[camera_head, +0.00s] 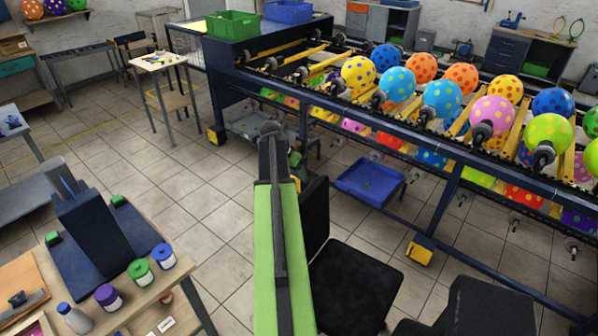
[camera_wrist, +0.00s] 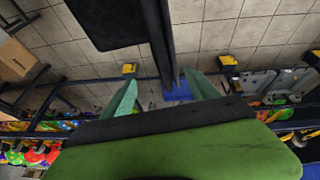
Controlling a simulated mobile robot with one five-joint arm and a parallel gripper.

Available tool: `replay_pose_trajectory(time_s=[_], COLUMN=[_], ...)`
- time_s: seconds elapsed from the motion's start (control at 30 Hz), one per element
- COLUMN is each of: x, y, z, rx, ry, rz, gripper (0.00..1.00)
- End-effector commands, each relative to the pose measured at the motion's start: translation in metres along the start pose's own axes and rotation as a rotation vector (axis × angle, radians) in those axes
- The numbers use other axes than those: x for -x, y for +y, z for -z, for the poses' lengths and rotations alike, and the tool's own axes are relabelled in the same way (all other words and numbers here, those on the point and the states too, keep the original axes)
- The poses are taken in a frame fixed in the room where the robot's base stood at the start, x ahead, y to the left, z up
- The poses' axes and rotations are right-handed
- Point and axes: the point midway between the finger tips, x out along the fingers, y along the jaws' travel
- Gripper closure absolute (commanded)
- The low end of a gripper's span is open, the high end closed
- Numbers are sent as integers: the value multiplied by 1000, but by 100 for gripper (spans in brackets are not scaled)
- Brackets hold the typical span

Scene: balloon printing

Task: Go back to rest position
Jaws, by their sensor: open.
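My gripper (camera_wrist: 162,79) shows in the wrist view as two teal fingers spread apart, with no object held between them. Bare tiled floor and part of a blue bin (camera_wrist: 179,91) show beyond the fingers. In the head view my green arm reaches up from the bottom middle toward the balloon rack (camera_head: 443,150). The fingers are not clear in the head view.
A black chair (camera_head: 352,285) stands right of my arm. A blue bin (camera_head: 370,186) sits under the rack, which carries several dotted balloons. A workbench (camera_head: 140,297) with paint jars is at left. Open floor (camera_head: 190,215) lies between bench and rack.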

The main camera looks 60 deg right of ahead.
Motion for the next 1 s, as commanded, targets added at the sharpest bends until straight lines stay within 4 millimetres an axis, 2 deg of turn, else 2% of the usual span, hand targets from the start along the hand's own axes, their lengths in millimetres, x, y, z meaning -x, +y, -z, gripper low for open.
replay_pose_trajectory(time_s=[0.03, 0.1, 0.63, 0.7, 0.77, 0.87, 0.9, 0.97, 1.0], x=[17, 22, 21, 23, 26, 40, 47, 61, 71], y=[1, 1, -1, -9, -28, -81, -104, -137, -155], z=[2, 2, -1, -6, -20, -64, -89, -131, -159], rx=[0, 0, 1, 14, 43, 131, 176, 244, 287], ry=[0, 0, 0, 1, 4, 12, 16, 21, 22], rz=[0, 0, 0, 6, 18, 54, 73, 103, 123], gripper=[31, 31, 31, 31, 31, 31, 31, 31, 31])
